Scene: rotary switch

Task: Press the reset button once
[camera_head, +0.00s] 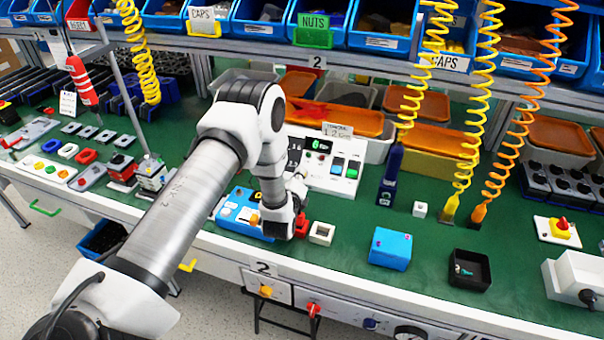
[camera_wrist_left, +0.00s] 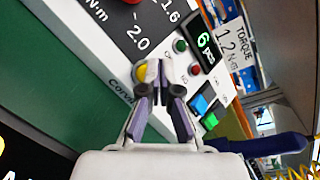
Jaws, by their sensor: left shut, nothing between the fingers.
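A white counter box (camera_head: 320,183) stands on the green bench. Its lit display reads 6 pcs. It has a blue button (camera_head: 338,165) and a green button (camera_head: 352,170) side by side; the wrist view also shows the blue button (camera_wrist_left: 199,105) and the green button (camera_wrist_left: 210,121). Their labels are too small to read, so I cannot tell which is reset. My left gripper (camera_head: 299,187) is at the box's front, fingers shut and empty. In the wrist view its fingertips (camera_wrist_left: 160,80) are over the white panel, left of the blue button. A yellow piece shows beside one fingertip.
A blue fixture (camera_head: 238,212) is left of my gripper, partly hidden by my arm. A small white open box (camera_head: 321,233), a blue box (camera_head: 390,248) and a black tray (camera_head: 469,270) lie to the right. Coiled cords with tools hang at right. Bare green bench lies between them.

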